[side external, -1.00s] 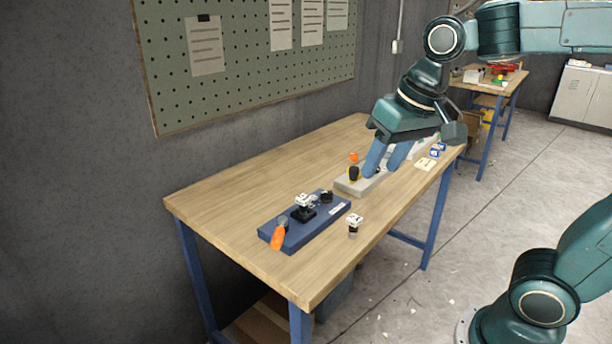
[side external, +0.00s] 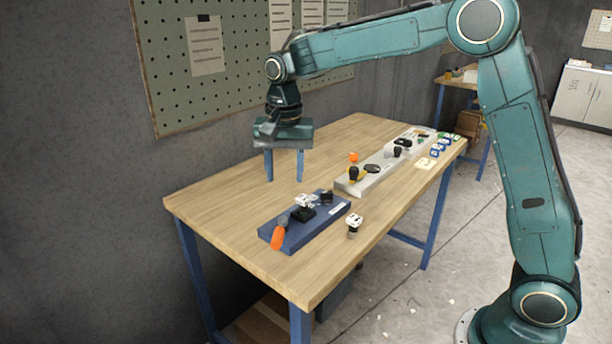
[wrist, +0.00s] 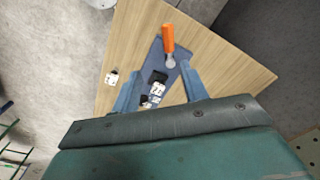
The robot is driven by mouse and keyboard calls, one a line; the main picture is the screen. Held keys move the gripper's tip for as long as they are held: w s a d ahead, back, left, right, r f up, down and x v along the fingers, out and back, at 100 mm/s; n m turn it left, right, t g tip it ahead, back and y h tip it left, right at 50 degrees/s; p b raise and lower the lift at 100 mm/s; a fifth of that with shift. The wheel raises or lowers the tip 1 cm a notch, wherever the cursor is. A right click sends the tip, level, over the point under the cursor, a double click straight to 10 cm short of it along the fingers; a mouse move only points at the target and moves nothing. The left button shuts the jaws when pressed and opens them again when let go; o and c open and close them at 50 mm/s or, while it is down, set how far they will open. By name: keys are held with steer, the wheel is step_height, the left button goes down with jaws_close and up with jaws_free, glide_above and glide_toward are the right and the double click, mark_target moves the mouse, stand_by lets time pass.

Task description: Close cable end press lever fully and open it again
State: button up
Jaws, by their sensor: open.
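The cable end press has a dark blue base plate (side external: 333,212) near the front of the wooden table. Its lever has an orange handle (side external: 278,237) that leans over the front left end of the plate. A white and black block (side external: 304,203) sits on the plate. The orange handle (wrist: 168,38) also shows in the wrist view, ahead of my fingers, with the plate (wrist: 184,66) below it. My gripper (side external: 284,181) is open and empty, fingers pointing down, above the table behind the press. The gripper (wrist: 162,80) touches nothing that I can see.
A grey fixture (side external: 368,181) with an orange knob and black parts stands further back on the table (side external: 228,190). A small white-topped connector (side external: 354,223) stands right of the press. Small blue pieces (side external: 437,149) lie at the far right end. The table's left side is clear.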

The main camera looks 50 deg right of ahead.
mark_target(278, 234)
steer(key=shift+m+g, duration=0.3)
steer(key=shift+m, duration=0.3)
steer(key=w+f, duration=0.3)
steer(key=shift+a+f, duration=0.15)
steer(key=shift+a, duration=0.15)
steer(key=shift+f, duration=0.15)
step_height(278, 234, down, 14)
steer(key=shift+s+d+r, duration=0.1)
steer(key=shift+s+r, duration=0.05)
steer(key=shift+r, duration=0.1)
jaws_close()
